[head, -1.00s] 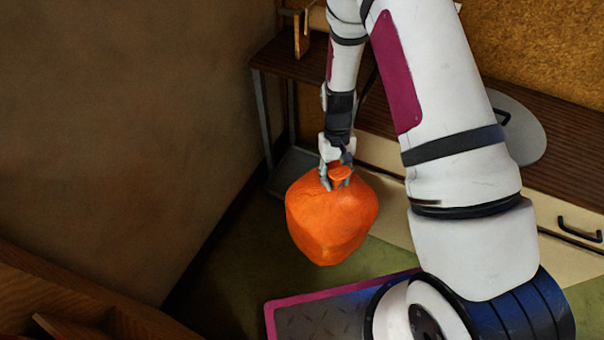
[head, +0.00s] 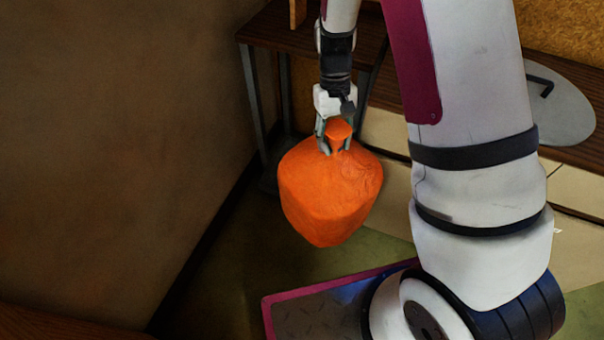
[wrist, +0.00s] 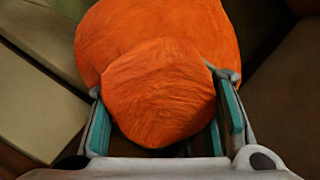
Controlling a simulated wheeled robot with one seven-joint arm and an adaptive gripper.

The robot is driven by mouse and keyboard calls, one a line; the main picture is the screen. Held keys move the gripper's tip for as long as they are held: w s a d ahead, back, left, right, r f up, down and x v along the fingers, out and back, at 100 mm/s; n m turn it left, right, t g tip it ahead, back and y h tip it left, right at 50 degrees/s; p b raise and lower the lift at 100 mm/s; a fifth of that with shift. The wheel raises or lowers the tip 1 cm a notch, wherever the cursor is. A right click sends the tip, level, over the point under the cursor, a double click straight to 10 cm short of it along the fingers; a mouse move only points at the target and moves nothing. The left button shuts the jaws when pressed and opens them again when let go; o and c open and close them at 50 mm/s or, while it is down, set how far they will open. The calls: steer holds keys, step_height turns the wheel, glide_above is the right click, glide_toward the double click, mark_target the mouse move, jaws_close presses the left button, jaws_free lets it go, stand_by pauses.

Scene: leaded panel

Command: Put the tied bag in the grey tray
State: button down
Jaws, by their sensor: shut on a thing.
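The tied bag (head: 328,196) is a bulky orange sack with a small knotted top. It hangs in the air below my gripper (head: 336,145) in the head view, clear of the floor. My gripper is shut on the bag's knot. In the wrist view the bag (wrist: 155,25) fills the upper middle, and its round top sits between the two fingers of my gripper (wrist: 165,108). No grey tray can be made out for certain in either view.
A dark wooden bench (head: 280,28) with metal legs stands behind the bag, with pale drawers (head: 385,135) to its right. A round grey disc (head: 565,105) is on the bench top. A brown wall (head: 110,130) rises at the left. Green floor (head: 225,270) shows below.

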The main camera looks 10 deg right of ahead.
steer(key=b, duration=0.3)
steer(key=shift+w+f, duration=0.35)
steer(key=shift+f, duration=0.05)
steer(key=b, duration=0.4)
steer(key=shift+a+f, duration=0.1)
steer(key=shift+f, duration=0.15)
steer(key=shift+b, duration=0.6)
steer(key=b, duration=0.3)
steer(key=shift+s+a+f, duration=0.1)
steer(key=shift+s+f, duration=0.2)
steer(key=shift+s+f+b, duration=0.15)
steer(key=shift+s+b, duration=0.15)
steer(key=shift+b, duration=0.75)
steer(key=shift+s, duration=0.1)
